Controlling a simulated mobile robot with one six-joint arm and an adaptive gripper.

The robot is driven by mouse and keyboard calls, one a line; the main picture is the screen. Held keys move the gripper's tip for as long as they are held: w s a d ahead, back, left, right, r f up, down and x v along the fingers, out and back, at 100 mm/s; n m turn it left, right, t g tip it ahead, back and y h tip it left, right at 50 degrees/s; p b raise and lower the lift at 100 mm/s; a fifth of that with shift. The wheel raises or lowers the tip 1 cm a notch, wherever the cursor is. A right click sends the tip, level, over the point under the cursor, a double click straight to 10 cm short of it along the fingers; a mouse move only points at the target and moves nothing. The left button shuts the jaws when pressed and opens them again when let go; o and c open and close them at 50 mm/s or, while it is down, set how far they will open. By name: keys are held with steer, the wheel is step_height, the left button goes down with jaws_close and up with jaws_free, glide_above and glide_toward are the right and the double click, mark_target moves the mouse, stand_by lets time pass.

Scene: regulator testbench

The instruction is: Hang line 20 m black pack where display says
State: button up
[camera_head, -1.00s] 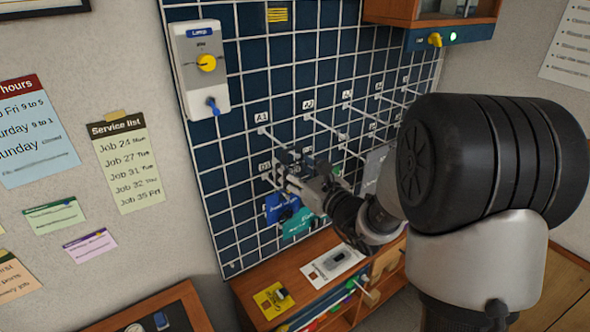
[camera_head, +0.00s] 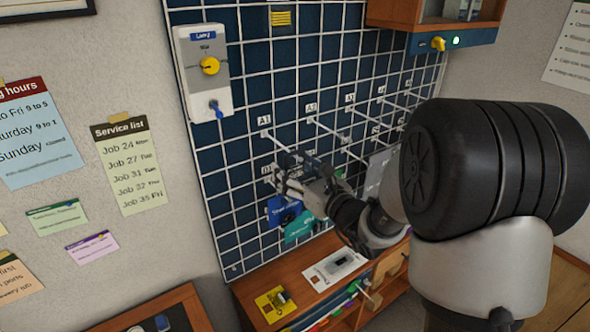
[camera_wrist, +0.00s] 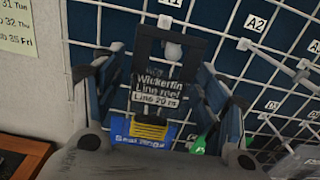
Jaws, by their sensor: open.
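The black pack (camera_wrist: 157,86), printed "Wickerfin Line reel Line 20 m", stands upright in the wrist view between the two spread fingers of my gripper (camera_wrist: 160,105). A white peg knob (camera_wrist: 172,50) shows in the opening of its header, just below the A1 label (camera_wrist: 170,3). The pack appears to hang on that peg. My gripper is open, with a finger on each side of the pack. In the head view my gripper (camera_head: 291,178) is at the A1 peg (camera_head: 278,142), and the pack is hard to make out there. I cannot read a display naming a place.
A blue "Seal rings" pack (camera_wrist: 135,131) hangs below; it also shows in the head view (camera_head: 284,209) beside a teal pack (camera_head: 300,227). The A2 peg (camera_head: 328,130) to the right looks bare. A wooden shelf unit (camera_head: 245,291) stands below the grid.

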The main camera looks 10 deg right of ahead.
stand_by(0.3)
steer(key=v, duration=1.1)
steer(key=s+a+f+n+g+y+b, duration=0.25)
steer(key=s+a+n+g+y, duration=0.25)
steer(key=s+a+n+g, duration=0.95)
steer(key=s+f+n+h+b, duration=0.1)
steer(key=s+f+n+h, duration=0.4)
steer(key=s+n, duration=0.55)
steer(key=d+n+t+h, duration=0.1)
steer(key=d+n+h, duration=0.1)
steer(key=d, duration=0.1)
steer(key=s+d+n+h+b, duration=0.1)
steer(key=d+n+h, duration=0.1)
steer(key=d, duration=0.2)
steer(key=d+n+t+h, duration=0.1)
steer(key=d+n+h, duration=0.1)
steer(key=d, duration=0.2)
steer(key=shift+s+t+h, duration=0.25)
steer(key=shift+t+h, duration=0.1)
steer(key=shift+h, duration=0.05)
